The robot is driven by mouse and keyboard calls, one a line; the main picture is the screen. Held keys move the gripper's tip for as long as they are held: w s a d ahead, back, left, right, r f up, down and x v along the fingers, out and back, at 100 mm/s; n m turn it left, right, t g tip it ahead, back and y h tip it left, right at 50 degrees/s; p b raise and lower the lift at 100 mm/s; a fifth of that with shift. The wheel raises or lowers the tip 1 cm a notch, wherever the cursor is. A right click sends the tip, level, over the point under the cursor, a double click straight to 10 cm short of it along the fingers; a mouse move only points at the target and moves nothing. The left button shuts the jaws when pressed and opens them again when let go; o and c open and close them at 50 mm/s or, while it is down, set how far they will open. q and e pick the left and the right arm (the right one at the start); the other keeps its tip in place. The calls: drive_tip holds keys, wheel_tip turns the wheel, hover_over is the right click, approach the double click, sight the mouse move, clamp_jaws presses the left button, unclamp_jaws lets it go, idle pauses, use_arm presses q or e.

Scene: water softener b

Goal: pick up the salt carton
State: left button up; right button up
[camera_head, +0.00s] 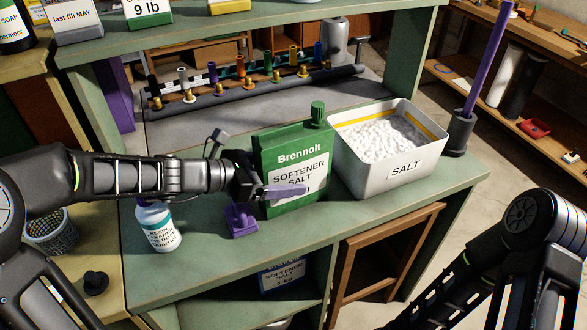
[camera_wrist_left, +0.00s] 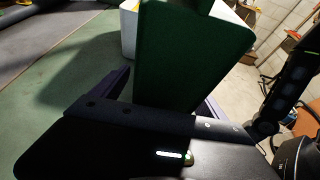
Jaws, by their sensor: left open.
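The salt carton (camera_head: 297,160) is green with a white "Brennolt Softener Salt" label and a green screw cap on top. It stands upright on the green bench. My left gripper (camera_head: 283,190) reaches it from the left, low on the carton, with one purple finger across the front of the label. In the left wrist view the green carton (camera_wrist_left: 188,60) stands between the two fingers, which are apart on either side of it. I cannot tell whether either finger touches it. My right arm shows at the lower right, but its gripper is out of view.
A white bin marked SALT (camera_head: 390,150), full of white grains, stands close right of the carton. A white bottle (camera_head: 157,228) and a small purple block (camera_head: 241,220) stand below my left arm. A pipe with coloured valves (camera_head: 250,85) lies behind. The bench's front right is clear.

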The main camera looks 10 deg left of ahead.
use_arm(q)
drive_tip(key=shift+c, duration=0.4)
clamp_jaws()
idle(0.4)
drive_tip(key=shift+r, duration=0.1)
